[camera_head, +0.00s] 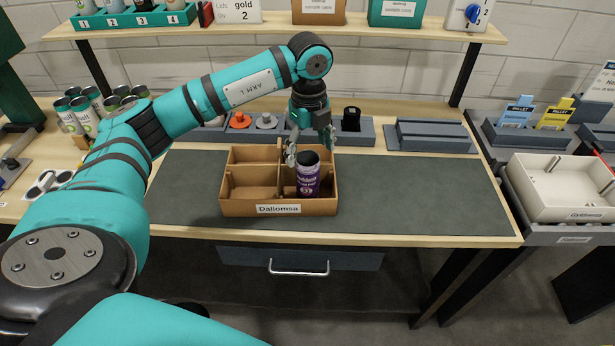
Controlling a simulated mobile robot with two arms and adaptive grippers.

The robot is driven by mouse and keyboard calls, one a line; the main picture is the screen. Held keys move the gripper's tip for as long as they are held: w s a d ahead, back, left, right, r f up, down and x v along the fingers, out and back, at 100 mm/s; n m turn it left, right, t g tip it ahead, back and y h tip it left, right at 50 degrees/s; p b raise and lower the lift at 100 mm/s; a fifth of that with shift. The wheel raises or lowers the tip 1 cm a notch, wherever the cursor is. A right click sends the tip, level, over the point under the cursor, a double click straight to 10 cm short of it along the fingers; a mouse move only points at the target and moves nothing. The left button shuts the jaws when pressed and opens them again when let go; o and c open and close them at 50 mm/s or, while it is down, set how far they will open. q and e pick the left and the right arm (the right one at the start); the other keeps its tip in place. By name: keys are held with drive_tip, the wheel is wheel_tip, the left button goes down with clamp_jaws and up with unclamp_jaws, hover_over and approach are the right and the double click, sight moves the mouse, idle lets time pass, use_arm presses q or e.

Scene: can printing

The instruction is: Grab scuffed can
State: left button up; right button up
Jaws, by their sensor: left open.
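A purple can (307,182) with a dark top stands upright in the right part of a brown divided box (235,207) labelled "Dallomsa". It is too small to tell whether the can is scuffed. My left gripper (312,154) is directly above the can, pointing down, with its fingers spread to either side of the can's top. The fingers look apart from each other, and I cannot tell whether they touch the can. My right gripper is not in view.
Several green-and-white cans (75,113) stand at the left. A grey holder row (352,137) lies behind the box. A white bin (560,190) is at the right. The dark mat (430,195) is clear right of the box. A shelf (390,27) spans the back.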

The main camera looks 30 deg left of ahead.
sight(307, 158)
use_arm(q)
drive_tip(key=f, duration=0.1)
drive_tip(key=f+p, duration=0.2)
drive_tip(key=f, duration=0.1)
drive_tip(key=shift+w+a+f, duration=0.1)
drive_tip(key=shift+a, duration=0.15)
drive_tip(key=shift+f, duration=0.6)
drive_tip(key=c, duration=0.8)
